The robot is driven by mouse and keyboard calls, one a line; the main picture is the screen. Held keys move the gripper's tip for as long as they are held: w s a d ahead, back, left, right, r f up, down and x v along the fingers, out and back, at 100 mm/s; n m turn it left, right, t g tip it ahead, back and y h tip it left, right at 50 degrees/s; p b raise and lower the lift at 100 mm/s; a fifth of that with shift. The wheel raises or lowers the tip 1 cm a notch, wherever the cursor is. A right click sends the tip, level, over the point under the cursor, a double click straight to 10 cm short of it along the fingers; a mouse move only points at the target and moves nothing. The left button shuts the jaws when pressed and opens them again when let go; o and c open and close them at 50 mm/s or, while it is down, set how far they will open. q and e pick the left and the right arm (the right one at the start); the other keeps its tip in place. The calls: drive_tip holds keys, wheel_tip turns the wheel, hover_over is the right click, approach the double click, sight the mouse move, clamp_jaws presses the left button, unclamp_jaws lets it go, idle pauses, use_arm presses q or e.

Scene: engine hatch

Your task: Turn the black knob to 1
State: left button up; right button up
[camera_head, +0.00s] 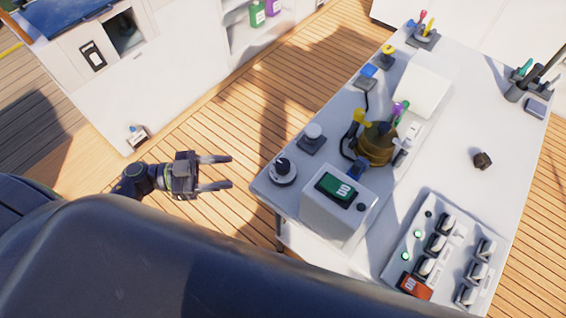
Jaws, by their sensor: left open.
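The black knob (283,168) sits on a round white dial at the near left corner of the white console table. Its markings are too small to read. My left gripper (230,173) is open and empty, out over the wooden deck to the left of the console. Its two fingers point right toward the knob, with a clear gap between them and the console edge. My right gripper does not show.
A grey box with a green switch (340,188) stands right of the knob. A white button (313,133) and a brass device (376,144) lie behind it. A switch panel (398,262) is at the near right. My own dark arm covers the lower left.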

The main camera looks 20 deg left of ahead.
sight(279, 164)
use_arm(q)
drive_tip(key=p+x, duration=0.2)
drive_tip(key=x, duration=1.1)
drive_tip(key=shift+w+d, duration=0.25)
drive_tip(key=shift+d, duration=0.05)
drive_tip(key=shift+w+d, duration=0.2)
drive_tip(key=shift+d, duration=0.25)
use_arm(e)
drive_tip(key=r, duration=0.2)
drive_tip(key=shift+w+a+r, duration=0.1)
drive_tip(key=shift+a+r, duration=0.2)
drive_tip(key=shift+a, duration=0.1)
